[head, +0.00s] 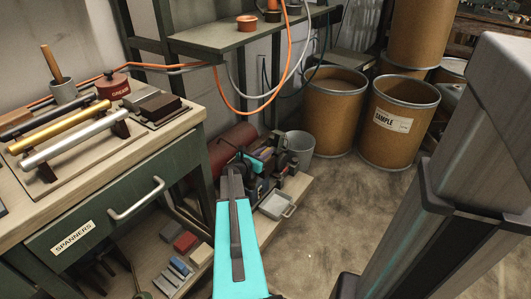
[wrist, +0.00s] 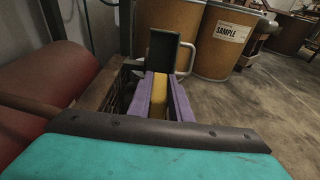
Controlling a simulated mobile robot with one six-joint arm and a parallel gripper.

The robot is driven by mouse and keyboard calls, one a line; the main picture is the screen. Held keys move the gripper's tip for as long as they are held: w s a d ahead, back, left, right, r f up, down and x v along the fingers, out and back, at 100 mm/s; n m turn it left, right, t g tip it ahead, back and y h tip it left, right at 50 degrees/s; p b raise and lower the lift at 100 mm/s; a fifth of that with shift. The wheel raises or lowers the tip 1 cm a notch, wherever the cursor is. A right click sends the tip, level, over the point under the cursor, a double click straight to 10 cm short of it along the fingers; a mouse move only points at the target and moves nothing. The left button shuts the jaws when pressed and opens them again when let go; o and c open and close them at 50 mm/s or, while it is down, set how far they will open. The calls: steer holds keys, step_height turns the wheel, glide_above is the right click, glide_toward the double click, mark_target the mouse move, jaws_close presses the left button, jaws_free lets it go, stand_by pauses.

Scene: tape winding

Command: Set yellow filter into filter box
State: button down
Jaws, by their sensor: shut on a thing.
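My gripper (wrist: 160,82) has purple fingers and is shut on the yellow filter (wrist: 158,97), a narrow block between them in the wrist view. A dark upright panel (wrist: 163,52) stands just beyond the fingertips. It may be part of the filter box, but I cannot tell, nor whether the filter touches it. In the head view, my teal arm reaches over a dark machine (head: 272,165) on the low bench, and the arm and clutter hide the filter.
A grey bucket (head: 299,147) and a pale tray (head: 277,205) stand by the machine. A red cylinder (wrist: 52,100) lies to the left. Brown drums (head: 335,108) stand behind. The spanner workbench (head: 118,195) is at left. Floor to the right is clear.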

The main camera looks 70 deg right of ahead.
steer(key=shift+f, duration=0.25)
steer(key=c, duration=1.5)
jaws_free()
steer(key=shift+c, duration=0.2)
steer(key=shift+r, duration=0.15)
